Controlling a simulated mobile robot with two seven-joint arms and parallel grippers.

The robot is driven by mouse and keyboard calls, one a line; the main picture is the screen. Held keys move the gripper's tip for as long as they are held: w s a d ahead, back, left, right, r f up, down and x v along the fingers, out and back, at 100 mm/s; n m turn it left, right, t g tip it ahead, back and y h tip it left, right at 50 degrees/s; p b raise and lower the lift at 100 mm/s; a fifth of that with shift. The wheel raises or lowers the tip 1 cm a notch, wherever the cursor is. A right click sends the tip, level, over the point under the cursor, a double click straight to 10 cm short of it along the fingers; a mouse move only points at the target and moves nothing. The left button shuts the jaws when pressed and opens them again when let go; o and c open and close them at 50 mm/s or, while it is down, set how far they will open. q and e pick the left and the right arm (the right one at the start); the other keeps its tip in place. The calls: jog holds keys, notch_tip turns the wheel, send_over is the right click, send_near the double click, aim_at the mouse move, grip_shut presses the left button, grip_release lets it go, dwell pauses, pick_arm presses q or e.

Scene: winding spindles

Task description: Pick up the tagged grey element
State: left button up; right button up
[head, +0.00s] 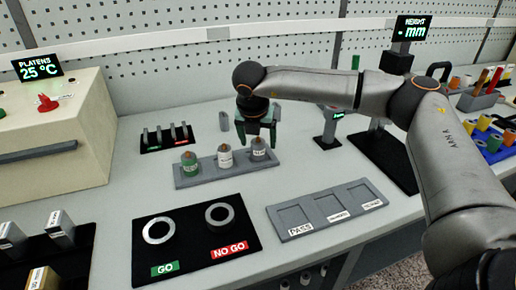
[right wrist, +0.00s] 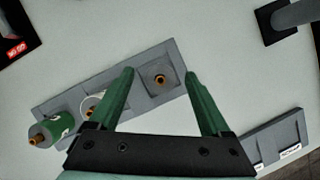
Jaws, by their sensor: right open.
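The grey element (head: 258,152) stands upright in the right-hand place of a grey three-place rack (head: 200,182) and bears a pale tag; its writing is too small to read. A green element (head: 189,164) and a white element (head: 225,158) stand in the other places. My right gripper (head: 257,136) is open, pointing down above the grey element. In the right wrist view its fingers (right wrist: 160,73) lie on either side of the grey element's brown-tipped top (right wrist: 160,79), with gaps on both sides. My left gripper is not in view.
A black GO / NO GO gauge plate (head: 190,250) and a grey tray with three empty recesses (head: 325,214) lie in front of the rack. Behind is a black holder with small pieces (head: 165,137). A small display stand (head: 328,130) is at the right.

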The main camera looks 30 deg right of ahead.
jog(key=shift+w+d+f, duration=0.2)
jog(key=shift+f, duration=0.4)
grip_shut()
